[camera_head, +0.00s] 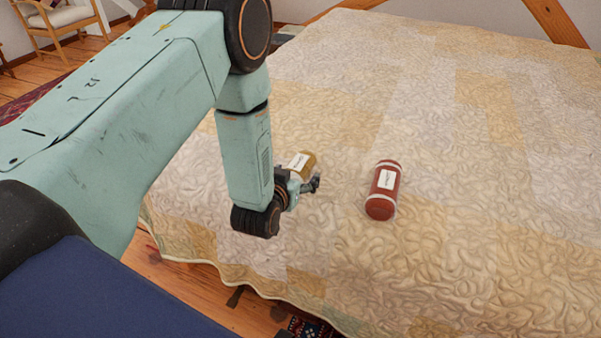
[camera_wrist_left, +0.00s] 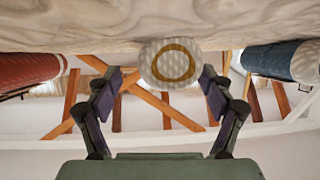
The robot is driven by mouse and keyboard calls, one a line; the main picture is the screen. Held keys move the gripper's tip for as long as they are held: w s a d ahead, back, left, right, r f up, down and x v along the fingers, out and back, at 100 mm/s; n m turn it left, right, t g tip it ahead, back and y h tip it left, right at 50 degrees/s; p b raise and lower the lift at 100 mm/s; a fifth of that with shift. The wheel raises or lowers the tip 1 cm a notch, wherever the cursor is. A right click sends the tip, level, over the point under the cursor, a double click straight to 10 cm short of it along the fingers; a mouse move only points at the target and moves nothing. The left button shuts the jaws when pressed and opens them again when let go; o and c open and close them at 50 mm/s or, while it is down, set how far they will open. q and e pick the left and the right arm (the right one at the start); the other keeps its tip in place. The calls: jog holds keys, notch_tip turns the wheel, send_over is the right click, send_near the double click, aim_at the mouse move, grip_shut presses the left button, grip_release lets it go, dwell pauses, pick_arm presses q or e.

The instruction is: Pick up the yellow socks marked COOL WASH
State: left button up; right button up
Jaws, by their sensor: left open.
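The yellow socks (camera_head: 308,160) are a roll with a white label, lying on the bed just beyond my left gripper (camera_head: 312,184). The label's words are too small to read, and the gripper and arm hide part of the roll. The left wrist view looks upside down, with the bed at the top. There the roll's round pale end with a yellow-brown ring (camera_wrist_left: 170,63) faces me between the two spread fingers of the left gripper (camera_wrist_left: 160,80). Clear gaps show on both sides, so the gripper is open and empty. My right gripper is not in view.
A red roll (camera_head: 383,192) with a white label lies on the quilted bed (camera_head: 450,250), to the right of the gripper. A blue roll (camera_wrist_left: 280,60) shows at the right in the left wrist view; my arm probably hides it from the head. Bare quilt surrounds the rolls.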

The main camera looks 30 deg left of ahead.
aim_at(301, 170)
pick_arm(q)
jog(key=b+x, duration=0.1)
jog(key=x, duration=0.2)
jog(key=shift+w+f, duration=0.2)
jog(key=shift+w, duration=0.4)
jog(key=shift+c, duration=0.2)
jog(key=c, duration=1.2)
